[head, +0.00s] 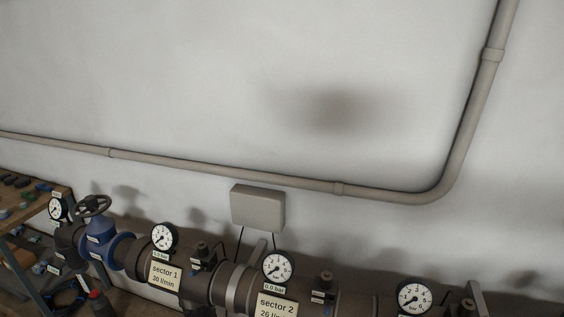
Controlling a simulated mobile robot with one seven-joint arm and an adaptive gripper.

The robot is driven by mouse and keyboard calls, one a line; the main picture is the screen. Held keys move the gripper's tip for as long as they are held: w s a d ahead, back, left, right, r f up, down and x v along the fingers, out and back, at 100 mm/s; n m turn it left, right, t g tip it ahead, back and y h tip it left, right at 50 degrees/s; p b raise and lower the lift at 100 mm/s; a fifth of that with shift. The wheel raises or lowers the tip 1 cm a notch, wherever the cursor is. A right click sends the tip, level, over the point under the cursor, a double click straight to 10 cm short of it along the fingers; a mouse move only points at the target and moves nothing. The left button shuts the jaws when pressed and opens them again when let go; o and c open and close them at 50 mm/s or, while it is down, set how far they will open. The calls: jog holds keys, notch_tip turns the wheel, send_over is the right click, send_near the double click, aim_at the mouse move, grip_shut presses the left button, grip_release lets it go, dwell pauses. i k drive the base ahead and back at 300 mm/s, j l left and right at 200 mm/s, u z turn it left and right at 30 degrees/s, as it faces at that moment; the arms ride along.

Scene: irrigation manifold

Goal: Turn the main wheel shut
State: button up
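The main wheel is most likely the dark handwheel (93,206) on top of the blue valve (102,240) at the lower left of the head view. The valve sits in line with the dark manifold pipe (205,283). I cannot tell from this frame how far the wheel is turned. A gauge (58,208) stands left of the valve and another gauge (163,236) stands right of it. My gripper does not show in the view.
Signs sector 1 (165,275) and sector 2 (275,306) hang on the manifold. More gauges (277,267) (414,297) stand along it. A grey box (257,208) and conduit (230,171) are on the wall. A shelf (32,214) with small parts stands far left.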

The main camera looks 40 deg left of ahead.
aim_at(92, 204)
jog(key=u, duration=2.5)
jog(key=i+j+z, duration=0.1)
jog(key=z, duration=0.25)
jog(key=i+j+z, duration=0.1)
jog(key=z, duration=0.25)
jog(key=j+z, duration=0.1)
jog(key=z, duration=0.3)
jog(key=i+j+z, duration=0.25)
jog(key=j+z, duration=0.25)
jog(key=j, duration=0.2)
jog(key=j+z, duration=0.25)
jog(key=j, duration=1.25)
jog(key=i+j+z, duration=0.15)
jog(key=j, duration=0.65)
